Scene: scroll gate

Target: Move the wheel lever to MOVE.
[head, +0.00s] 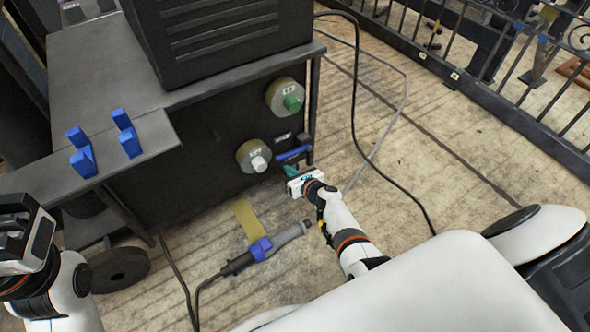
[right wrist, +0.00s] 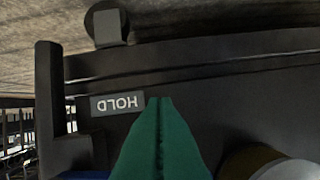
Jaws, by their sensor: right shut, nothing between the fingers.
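The blue lever (head: 293,153) lies nearly level on the lower right of the dark cabinet's front. I take it for the wheel lever. A small pale label (head: 283,138) sits above it, too small to read. My right gripper (head: 288,170) is just below the lever, its green fingers shut and empty. In the right wrist view the shut fingers (right wrist: 160,103) point at the cabinet beside an upside-down HOLD label (right wrist: 117,104). A sliver of blue (right wrist: 84,175) shows at the lower left edge there. I cannot tell whether the fingers touch the lever. My left gripper (head: 20,228) is at the left edge, fingers unclear.
The dark cabinet (head: 205,190) carries two round knobs, one with a white centre (head: 253,156) and one green (head: 288,97). Blue holders (head: 128,133) stand on its side shelf. A blue and grey cable plug (head: 265,247) lies on the floor. Cables and a railing (head: 480,85) are to the right.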

